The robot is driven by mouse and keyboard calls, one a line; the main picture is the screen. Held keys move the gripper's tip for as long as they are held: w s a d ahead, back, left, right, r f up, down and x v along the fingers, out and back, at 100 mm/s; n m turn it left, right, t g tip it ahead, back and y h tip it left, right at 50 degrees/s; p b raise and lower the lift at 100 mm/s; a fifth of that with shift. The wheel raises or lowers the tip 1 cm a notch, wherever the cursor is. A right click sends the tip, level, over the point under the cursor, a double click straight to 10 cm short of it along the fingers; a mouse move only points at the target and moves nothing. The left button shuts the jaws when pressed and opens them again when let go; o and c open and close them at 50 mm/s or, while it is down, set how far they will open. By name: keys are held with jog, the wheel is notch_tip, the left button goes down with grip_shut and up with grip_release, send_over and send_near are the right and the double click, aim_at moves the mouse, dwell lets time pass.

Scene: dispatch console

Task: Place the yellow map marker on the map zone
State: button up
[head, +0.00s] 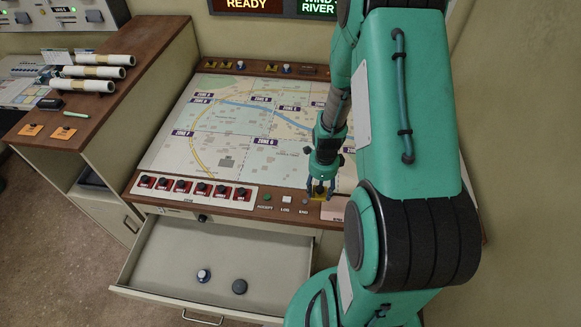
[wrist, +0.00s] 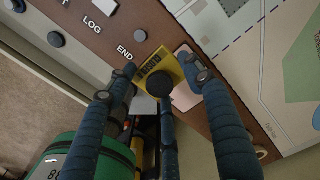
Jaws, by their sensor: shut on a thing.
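The yellow map marker (wrist: 153,66) is a flat yellow plate with dark lettering and what looks like a black knob. It also shows small between my fingers in the head view (head: 318,190). My gripper (head: 320,192) is shut on it, low over the console's wooden front strip beside the END button; my fingers (wrist: 165,85) hide part of it. I cannot tell whether the marker touches the surface. The map (head: 235,125), with several labelled zones, lies just behind my gripper. My arm hides its right side.
An open drawer (head: 200,255) below the console holds a white-topped knob (head: 204,275) and a dark round piece (head: 239,286). A row of red-labelled switches (head: 195,188) lines the map's front left. Orange tags (head: 62,132) and rolled papers (head: 90,73) lie on the left desk.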

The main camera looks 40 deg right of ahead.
jog(key=shift+f, duration=1.3)
jog(key=shift+w+d, duration=0.1)
jog(key=w+d, duration=0.2)
jog(key=w, duration=0.2)
jog(key=w+d+f, duration=0.1)
jog(key=w+d, duration=0.2)
jog(key=w, duration=0.2)
jog(key=w+d+p, duration=0.1)
jog(key=w+d, duration=0.2)
jog(key=w, duration=0.1)
jog(key=shift+w+d+f, duration=0.15)
jog(key=shift+d+f, duration=0.05)
jog(key=shift+d, duration=0.05)
jog(key=shift+f, duration=1.8)
jog(key=shift+f, duration=0.2)
jog(key=o, duration=1.2)
jog(key=shift+c, duration=0.2)
jog(key=shift+r, duration=0.1)
